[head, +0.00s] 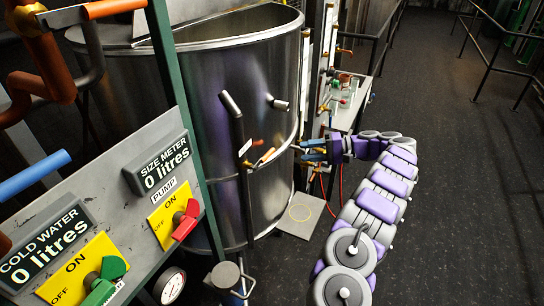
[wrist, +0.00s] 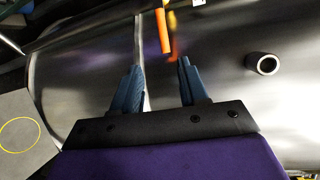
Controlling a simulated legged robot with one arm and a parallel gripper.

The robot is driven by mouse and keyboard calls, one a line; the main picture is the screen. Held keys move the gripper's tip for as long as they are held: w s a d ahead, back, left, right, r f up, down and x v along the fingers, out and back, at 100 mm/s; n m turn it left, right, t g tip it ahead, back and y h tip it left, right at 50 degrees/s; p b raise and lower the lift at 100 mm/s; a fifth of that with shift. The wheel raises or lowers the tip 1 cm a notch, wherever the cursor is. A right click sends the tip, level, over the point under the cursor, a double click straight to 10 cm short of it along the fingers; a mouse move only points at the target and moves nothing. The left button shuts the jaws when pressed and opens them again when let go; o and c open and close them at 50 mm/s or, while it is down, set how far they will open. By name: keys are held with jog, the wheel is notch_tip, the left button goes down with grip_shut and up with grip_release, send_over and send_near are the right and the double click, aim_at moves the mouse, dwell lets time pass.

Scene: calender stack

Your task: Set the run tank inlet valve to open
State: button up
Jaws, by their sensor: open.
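My gripper (head: 303,150) is open and empty, at the end of my arm right of a large steel tank (head: 275,60). Its two blue fingers also show in the wrist view (wrist: 158,68), spread apart. An orange lever (wrist: 163,32) shows there, just beyond and between the fingertips, apart from them. In the head view, small orange handle shapes (head: 267,155) show against the tank wall, left of the fingertips; one may be a reflection. No label shows which is the run tank inlet valve, and I cannot tell its setting.
A panel (head: 130,215) with meters, a red pump handle (head: 186,219) and a green cold water handle (head: 108,275) stands at the left. A pipe stub (wrist: 263,64) juts from the tank. A small bench (head: 350,100) stands behind my gripper. Open dark floor (head: 460,200) lies at the right.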

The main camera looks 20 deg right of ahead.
send_near(270, 155)
jog(key=a, duration=0.3)
jog(key=x, duration=0.2)
jog(key=b+x, duration=0.1)
jog(key=x, duration=0.2)
jog(key=w+b+x, duration=0.1)
jog(key=x, duration=0.2)
jog(key=shift+w+d+f, duration=0.2)
jog(key=shift+d+f, duration=0.05)
jog(key=shift+f, duration=0.05)
jog(key=shift+a, duration=0.3)
jog(key=shift+d, duration=0.7)
jog(key=c, duration=0.3)
jog(key=shift+a+f, duration=0.1)
jog(key=shift+a, duration=0.15)
jog(key=c, duration=0.5)
jog(key=shift+a+f, duration=0.1)
